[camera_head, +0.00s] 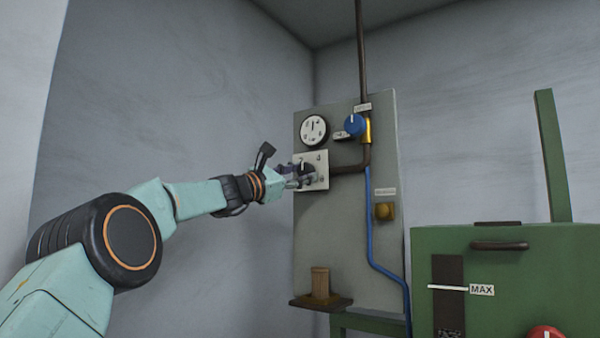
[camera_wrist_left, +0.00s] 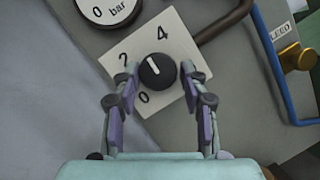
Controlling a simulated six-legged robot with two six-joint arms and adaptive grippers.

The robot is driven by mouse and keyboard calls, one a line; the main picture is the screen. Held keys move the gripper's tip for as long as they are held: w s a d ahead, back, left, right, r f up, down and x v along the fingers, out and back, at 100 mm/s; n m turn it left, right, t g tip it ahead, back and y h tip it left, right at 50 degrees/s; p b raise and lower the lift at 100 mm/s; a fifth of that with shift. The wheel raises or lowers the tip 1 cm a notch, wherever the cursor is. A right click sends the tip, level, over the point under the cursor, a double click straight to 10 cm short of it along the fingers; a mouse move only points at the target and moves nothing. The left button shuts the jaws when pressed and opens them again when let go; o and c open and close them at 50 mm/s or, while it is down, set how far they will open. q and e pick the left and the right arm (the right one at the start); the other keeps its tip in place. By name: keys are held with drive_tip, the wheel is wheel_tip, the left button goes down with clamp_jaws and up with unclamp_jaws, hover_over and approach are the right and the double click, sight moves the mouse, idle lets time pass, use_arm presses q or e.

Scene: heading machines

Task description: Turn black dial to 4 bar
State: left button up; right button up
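The black dial (camera_wrist_left: 157,70) sits on a white square plate (camera_wrist_left: 178,48) marked 0, 2 and 4. Its white pointer line points near the 2 in the left wrist view. In the head view the dial (camera_head: 306,169) is partly covered by my left gripper (camera_head: 300,178). In the left wrist view my left gripper (camera_wrist_left: 158,88) is open, with one finger on each side of the dial and a visible gap to it. A round white gauge (camera_head: 313,130) is above the plate; its edge with "0 bar" shows in the wrist view (camera_wrist_left: 106,8). My right gripper is not in view.
A blue knob (camera_head: 355,125) and brown pipe (camera_head: 350,169) are right of the dial. A blue hose (camera_head: 369,220) runs down the grey panel (camera_head: 340,235). A brass knob (camera_head: 384,211) sits lower right. A green machine (camera_head: 510,265) stands at right.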

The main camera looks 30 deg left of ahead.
use_arm(q)
drive_tip(key=o, duration=0.4)
drive_tip(key=shift+c, duration=0.2)
drive_tip(key=shift+r, duration=0.1)
